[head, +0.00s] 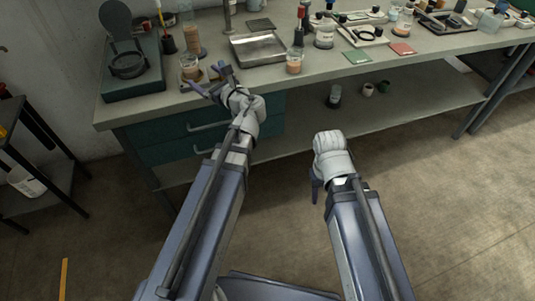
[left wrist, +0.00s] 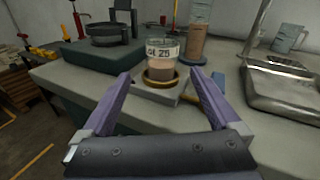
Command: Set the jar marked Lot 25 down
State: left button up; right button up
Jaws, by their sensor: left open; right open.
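The jar marked Lot 25 (left wrist: 162,52) is a clear jar with a white label and pinkish-brown contents. It stands upright in a brass-coloured ring on a small grey block (left wrist: 152,92) on the bench. In the head view the jar (head: 189,64) is near the bench's left front edge. My left gripper (head: 208,80) is open, its fingers spread in front of the jar and apart from it; the fingers also show in the left wrist view (left wrist: 161,76). My right gripper (head: 316,190) hangs low in front of the bench, mostly hidden behind its own wrist, open with nothing visible in it.
A tall cylinder with brown contents (left wrist: 198,35) stands just behind the jar. A metal tray (head: 257,48) is to the right, and a dark green stand with a round pan (head: 128,65) to the left. Another jar (head: 294,62) stands near the front edge.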

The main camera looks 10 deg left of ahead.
pick_arm(q)
jog(key=s+d+f+n+g+h, duration=0.55)
jog(key=s+d+f+n, duration=0.25)
jog(key=d+f+n, duration=0.5)
jog(key=s+d+f+n+g+h, duration=0.2)
jog(key=s+d+f+n+h, duration=0.1)
jog(key=s+d, duration=0.3)
jog(key=s+d+f+n+g+h, duration=0.2)
jog(key=s+d, duration=0.4)
jog(key=d, duration=0.3)
notch_tip(320, 180, down, 2)
jog(key=shift+s+f+n+h, duration=0.15)
jog(key=shift+n+h, duration=0.65)
jog(key=shift+h, duration=0.35)
